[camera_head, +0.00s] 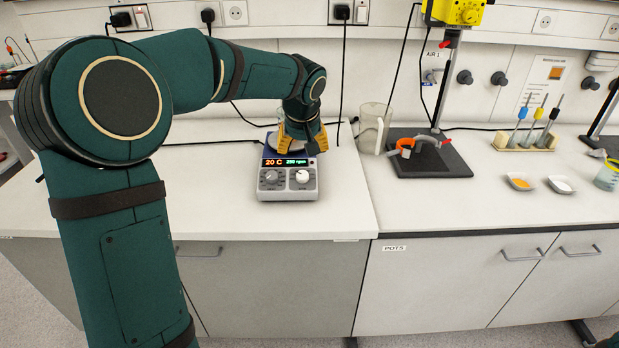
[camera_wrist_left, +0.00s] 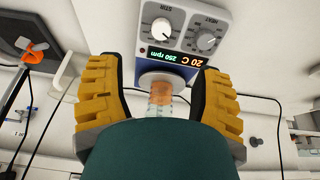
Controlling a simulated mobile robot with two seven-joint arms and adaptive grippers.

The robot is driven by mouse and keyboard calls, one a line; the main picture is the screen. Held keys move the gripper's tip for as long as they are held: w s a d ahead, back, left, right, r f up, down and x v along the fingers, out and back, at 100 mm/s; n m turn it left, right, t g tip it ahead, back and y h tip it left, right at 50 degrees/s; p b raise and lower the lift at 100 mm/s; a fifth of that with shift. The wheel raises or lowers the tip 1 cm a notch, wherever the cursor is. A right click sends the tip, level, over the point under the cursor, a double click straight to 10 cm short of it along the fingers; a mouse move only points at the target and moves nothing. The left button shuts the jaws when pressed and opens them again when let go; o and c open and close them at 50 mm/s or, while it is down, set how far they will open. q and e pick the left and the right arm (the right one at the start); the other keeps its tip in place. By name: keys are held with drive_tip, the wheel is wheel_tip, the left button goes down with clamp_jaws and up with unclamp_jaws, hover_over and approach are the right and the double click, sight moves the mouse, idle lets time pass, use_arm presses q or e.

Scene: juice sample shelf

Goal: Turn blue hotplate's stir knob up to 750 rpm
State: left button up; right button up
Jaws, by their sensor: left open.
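The blue hotplate (camera_head: 288,193) stands near the front of the left bench. Its display (camera_wrist_left: 175,58) reads 20 C and 250 rpm in the left wrist view. The white stir knob (camera_head: 302,176) is at the right of its front panel and also shows in the wrist view (camera_wrist_left: 161,29). The grey heat knob (camera_head: 271,177) is beside it. My left gripper (camera_head: 302,149) is open above the back of the hotplate. In the wrist view its yellow fingers (camera_wrist_left: 158,70) are spread either side of a clear vessel with orange contents (camera_wrist_left: 160,97). My right gripper is out of view.
A glass jug (camera_head: 371,128) stands right of the hotplate. A stand with a dark base (camera_head: 430,160) and orange clamp ring (camera_head: 405,143) is beyond it. Two small dishes (camera_head: 520,182) (camera_head: 561,184) lie farther right. The bench in front of the hotplate is clear.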

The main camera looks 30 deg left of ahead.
sight(302, 175)
use_arm(q)
drive_tip(key=b+x, duration=0.2)
drive_tip(key=x, duration=1.1)
drive_tip(key=shift+a+f, duration=0.2)
drive_tip(key=shift+f, duration=0.2)
clamp_jaws()
